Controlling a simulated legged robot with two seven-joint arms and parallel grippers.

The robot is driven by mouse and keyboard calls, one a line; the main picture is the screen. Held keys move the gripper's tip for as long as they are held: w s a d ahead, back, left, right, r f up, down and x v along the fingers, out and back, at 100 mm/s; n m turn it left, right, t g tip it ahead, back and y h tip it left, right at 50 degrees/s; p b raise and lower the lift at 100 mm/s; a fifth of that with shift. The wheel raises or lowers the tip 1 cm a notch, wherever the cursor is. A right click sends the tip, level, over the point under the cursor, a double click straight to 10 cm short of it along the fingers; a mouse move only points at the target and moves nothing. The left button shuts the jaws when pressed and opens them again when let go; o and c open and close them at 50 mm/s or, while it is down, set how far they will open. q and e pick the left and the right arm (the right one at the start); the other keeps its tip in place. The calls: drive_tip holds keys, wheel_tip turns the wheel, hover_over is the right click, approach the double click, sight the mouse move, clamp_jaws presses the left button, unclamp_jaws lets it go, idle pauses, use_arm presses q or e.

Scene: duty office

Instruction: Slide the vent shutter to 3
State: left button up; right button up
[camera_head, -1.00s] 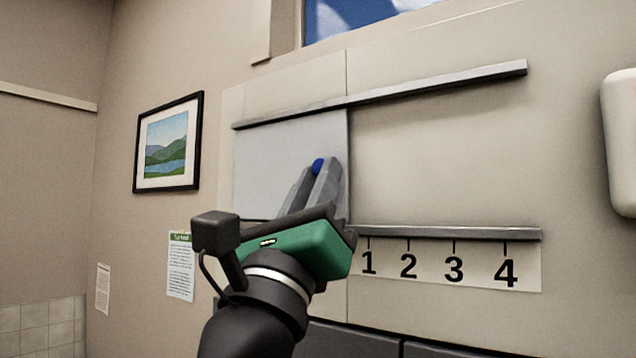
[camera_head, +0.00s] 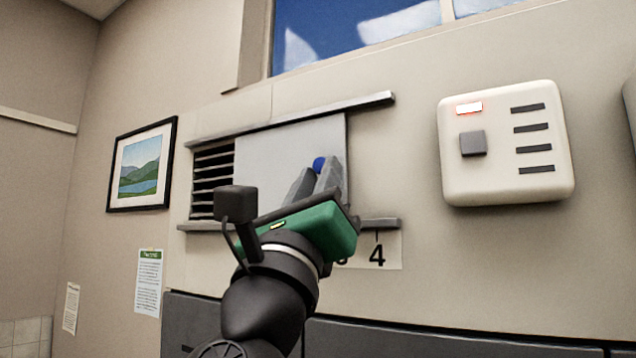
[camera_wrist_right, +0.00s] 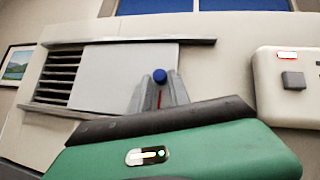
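The vent shutter (camera_head: 285,150) is a pale grey panel between two rails, also in the right wrist view (camera_wrist_right: 110,75). It covers the right part of the vent, and dark slats (camera_head: 212,180) show to its left. Its right edge stands near the 3, left of the 4 on the number strip (camera_head: 390,252). The 3 is partly hidden and the lower numbers are hidden by my gripper. My right gripper (camera_head: 318,175) has its fingers closed about the blue knob (camera_head: 319,163) near the shutter's right edge; the knob also shows in the right wrist view (camera_wrist_right: 159,76). My left gripper is out of view.
The upper rail (camera_head: 300,118) and lower rail (camera_head: 380,224) run along the shutter. A white wall box (camera_head: 505,185) with a lit red light is to the right. A framed picture (camera_head: 142,167) hangs at left. A window (camera_head: 350,30) is above, grey cabinets (camera_head: 420,340) below.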

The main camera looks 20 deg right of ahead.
drive_tip(key=shift+o, duration=1.1)
drive_tip(key=shift+s+d, duration=0.1)
drive_tip(key=shift+s, duration=0.2)
drive_tip(key=shift+o, duration=0.4)
drive_tip(key=shift+s+d+r, duration=0.1)
drive_tip(key=shift+s+d, duration=0.1)
drive_tip(key=shift+s, duration=0.05)
use_arm(q)
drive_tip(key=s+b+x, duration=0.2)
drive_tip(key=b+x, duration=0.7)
drive_tip(key=b, duration=0.1)
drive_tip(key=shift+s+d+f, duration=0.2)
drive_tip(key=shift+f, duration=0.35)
use_arm(e)
drive_tip(key=v, duration=1.6)
drive_tip(key=shift+a+f, duration=0.3)
drive_tip(key=shift+f, duration=0.15)
drive_tip(key=shift+w+d, duration=0.1)
drive_tip(key=shift+w, duration=0.05)
